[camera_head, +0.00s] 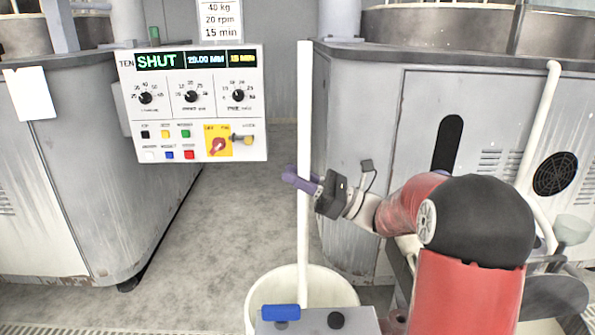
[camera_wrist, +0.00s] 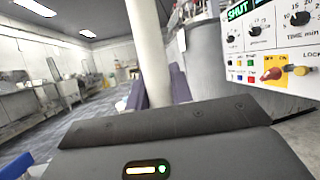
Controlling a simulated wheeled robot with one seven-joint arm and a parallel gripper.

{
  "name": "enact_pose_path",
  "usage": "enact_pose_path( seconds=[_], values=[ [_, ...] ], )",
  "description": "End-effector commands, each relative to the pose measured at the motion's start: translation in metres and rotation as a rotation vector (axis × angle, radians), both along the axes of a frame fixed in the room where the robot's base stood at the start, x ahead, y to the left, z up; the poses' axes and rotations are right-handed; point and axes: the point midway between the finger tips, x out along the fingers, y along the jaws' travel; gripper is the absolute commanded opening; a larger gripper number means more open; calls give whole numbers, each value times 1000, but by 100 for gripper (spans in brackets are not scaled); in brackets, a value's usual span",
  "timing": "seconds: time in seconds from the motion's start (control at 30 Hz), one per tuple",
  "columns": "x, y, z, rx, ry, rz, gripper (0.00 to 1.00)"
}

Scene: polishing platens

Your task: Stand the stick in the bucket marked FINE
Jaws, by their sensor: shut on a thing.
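The stick (camera_head: 305,110) is a long white rod standing close to upright in the head view. My gripper (camera_head: 301,181), with purple fingers, is shut on it around mid-length. The stick also shows in the wrist view (camera_wrist: 146,45), rising between the purple fingers. A white bucket (camera_head: 347,291) stands on the floor at the bottom middle of the head view. The stick's lower part overlaps the bucket's opening in the picture. Its lower end is hidden or unclear, so I cannot tell whether it touches the bottom. No FINE marking on the bucket is visible.
A control panel (camera_head: 190,120) reading SHUT is left of the stick. Large grey machines stand left (camera_head: 85,190) and right (camera_head: 390,130), with open floor (camera_head: 220,230) between them. A white pipe (camera_head: 545,110) runs down the right machine.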

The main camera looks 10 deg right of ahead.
Motion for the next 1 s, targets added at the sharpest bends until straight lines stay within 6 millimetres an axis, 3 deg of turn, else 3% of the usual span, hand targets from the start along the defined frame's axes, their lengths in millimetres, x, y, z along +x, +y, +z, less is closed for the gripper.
enact_pose_path(
  seconds=[1.0],
  values=[
    [0, 0, -84, 1, 2, 1, 0]
  ],
)
